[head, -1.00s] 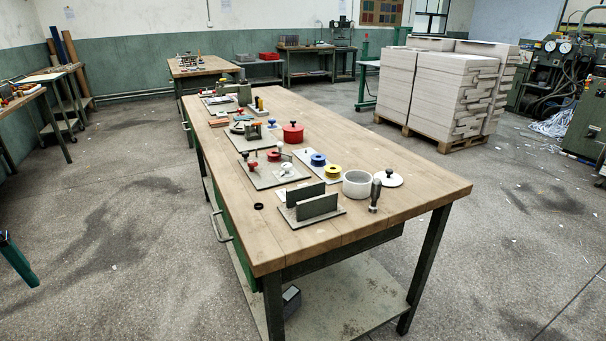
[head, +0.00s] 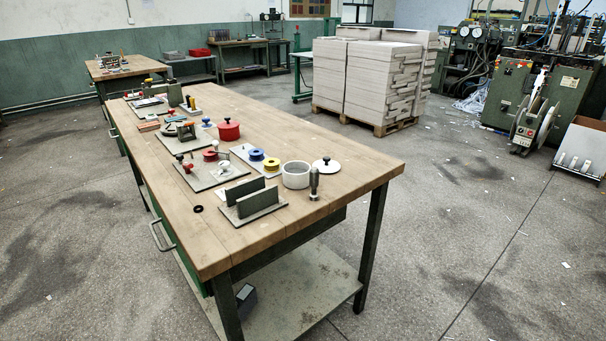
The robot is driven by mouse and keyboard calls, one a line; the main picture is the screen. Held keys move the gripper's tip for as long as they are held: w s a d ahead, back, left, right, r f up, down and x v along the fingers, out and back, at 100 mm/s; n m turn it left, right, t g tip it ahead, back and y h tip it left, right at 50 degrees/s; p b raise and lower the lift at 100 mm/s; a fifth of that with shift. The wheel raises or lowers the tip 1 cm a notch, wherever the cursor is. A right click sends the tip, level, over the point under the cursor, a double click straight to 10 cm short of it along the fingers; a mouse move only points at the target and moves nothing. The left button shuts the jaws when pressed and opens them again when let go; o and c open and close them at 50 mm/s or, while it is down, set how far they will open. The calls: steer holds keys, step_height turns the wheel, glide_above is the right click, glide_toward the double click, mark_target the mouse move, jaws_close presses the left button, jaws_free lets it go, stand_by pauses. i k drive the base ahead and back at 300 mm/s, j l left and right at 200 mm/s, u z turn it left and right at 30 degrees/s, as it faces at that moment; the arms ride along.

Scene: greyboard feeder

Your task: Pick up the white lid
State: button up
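The white lid (head: 326,166) is a round disc with a dark knob on top. It lies flat on the wooden workbench (head: 340,195), near the bench's right edge in the head view. A dark-handled tool (head: 314,184) stands upright in front of the lid and pot, close to both. My gripper is not in view.
A grey plate with two upright walls (head: 250,200) stands left of the pot. Blue and yellow spools (head: 272,164), a red pot (head: 229,130) and fixtures are behind. The bench's front right corner is bare. Stacked board on a pallet (head: 368,80) stands beyond; floor around the bench is mostly clear.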

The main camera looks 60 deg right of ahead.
mark_target(324, 165)
steer(key=k+l+u, duration=0.1)
steer(key=l, duration=0.5)
steer(key=k+l+u, duration=0.15)
steer(key=k+l, duration=0.2)
steer(key=l, duration=0.25)
steer(key=k+l+u, duration=0.1)
steer(key=k+l, duration=0.2)
steer(key=l, duration=0.25)
steer(key=k+l+u, duration=0.15)
steer(key=k+l, duration=0.15)
steer(key=l, duration=0.25)
steer(key=k+l+u, duration=0.1)
steer(key=k+l, duration=0.2)
steer(key=l, duration=0.2)
steer(key=k+l+u, duration=0.1)
steer(key=k+l, duration=0.25)
steer(key=l, duration=0.15)
